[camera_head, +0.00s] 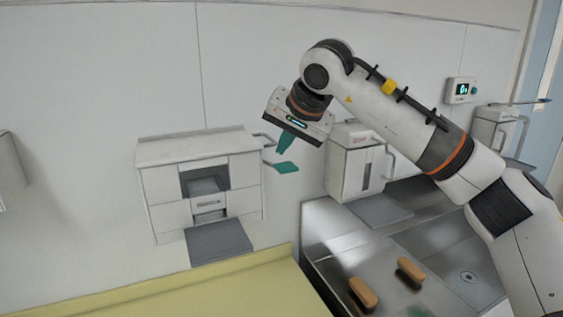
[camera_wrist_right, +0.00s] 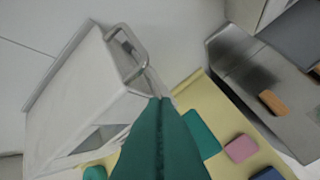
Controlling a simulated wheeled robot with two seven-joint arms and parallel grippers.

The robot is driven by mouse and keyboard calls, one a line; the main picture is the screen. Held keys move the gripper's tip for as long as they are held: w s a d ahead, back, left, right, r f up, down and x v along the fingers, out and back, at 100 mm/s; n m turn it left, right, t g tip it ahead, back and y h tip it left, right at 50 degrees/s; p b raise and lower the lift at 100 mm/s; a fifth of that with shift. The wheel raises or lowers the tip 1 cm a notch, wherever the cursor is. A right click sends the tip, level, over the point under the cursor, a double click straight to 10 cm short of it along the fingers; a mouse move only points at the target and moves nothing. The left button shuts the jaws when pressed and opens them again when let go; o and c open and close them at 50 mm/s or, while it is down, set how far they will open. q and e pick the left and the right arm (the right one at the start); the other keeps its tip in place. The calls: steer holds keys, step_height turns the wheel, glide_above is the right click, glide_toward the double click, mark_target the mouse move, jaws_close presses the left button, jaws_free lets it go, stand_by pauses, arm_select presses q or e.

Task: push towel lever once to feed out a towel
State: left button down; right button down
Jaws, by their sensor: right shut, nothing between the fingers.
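The white towel dispenser (camera_head: 200,185) hangs on the wall left of centre, with a dark window and a slot low on its front. It also shows in the right wrist view (camera_wrist_right: 85,95). The wire loop also shows in the right wrist view (camera_wrist_right: 127,50). My left gripper is out of view.
A grey tray (camera_head: 218,242) is below the dispenser, above a yellow counter (camera_head: 200,290). A second dispenser (camera_head: 352,165) with a handle is to the right. Wooden-handled brushes (camera_head: 363,293) lie in the steel sink area. A pink block (camera_wrist_right: 241,148) shows on the yellow surface.

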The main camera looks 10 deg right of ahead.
mark_target(285, 164)
steer(key=shift+f, duration=0.15)
stand_by(0.3)
steer(key=shift+f, duration=0.25)
steer(key=shift+s+f+b, duration=0.25)
steer(key=shift+f+b, duration=0.8)
steer(key=shift+f, duration=0.1)
stand_by(1.0)
steer(key=shift+r, duration=0.15)
stand_by(0.4)
steer(key=shift+w+r+p, duration=0.2)
steer(key=shift+r+p, duration=1.25)
steer(key=shift+p, duration=0.1)
steer(key=r+p, duration=0.4)
steer(key=r, duration=0.1)
steer(key=shift+w+p, duration=0.35)
steer(key=shift+p, duration=0.05)
